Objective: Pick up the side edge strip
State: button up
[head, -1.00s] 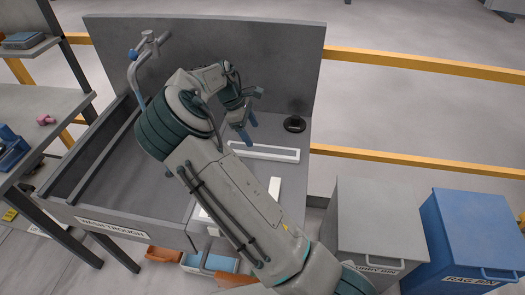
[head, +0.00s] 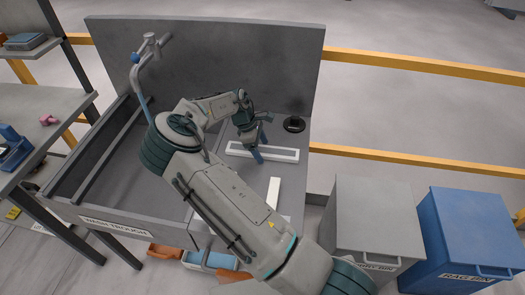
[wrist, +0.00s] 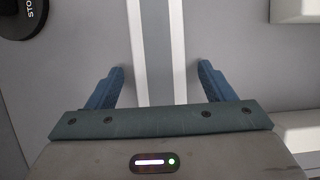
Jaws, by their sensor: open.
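A long strip with white edges and a grey middle (head: 285,153) lies on the grey slab surface near the back right. In the wrist view, this strip (wrist: 158,60) runs straight up the picture between my two fingers. A second, plain white strip (head: 273,190) lies closer to the front, apart from the first. I cannot tell from looks alone which is the side edge strip. My gripper (head: 256,152) is open above the white-edged strip, one blue finger on each side; it also shows in the wrist view (wrist: 160,85). Nothing is held, and the fingertips' height is unclear.
A black disc (head: 294,124) lies near the back right corner; the wrist view shows it too (wrist: 22,15). A wash trough (head: 110,222) is at left, with a tap (head: 140,75). A grey bin (head: 375,220) and blue bin (head: 475,235) stand right.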

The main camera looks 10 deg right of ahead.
aim_at(267, 150)
jog(key=c, duration=1.3)
jog(key=shift+c, duration=0.2)
jog(key=shift+r, duration=0.2)
jog(key=shift+r, duration=0.45)
notch_tip(267, 150, up, 2)
jog(key=shift+w+r+b, duration=0.1)
jog(key=shift+r+b, duration=0.15)
jog(key=shift+b, duration=0.45)
jog(key=s+d+r+b, duration=0.2)
jog(key=s+r, duration=0.5)
jog(key=s, duration=0.4)
jog(key=shift+s+d+r, duration=0.15)
jog(key=shift+s+d, duration=0.05)
jog(key=shift+d, duration=0.35)
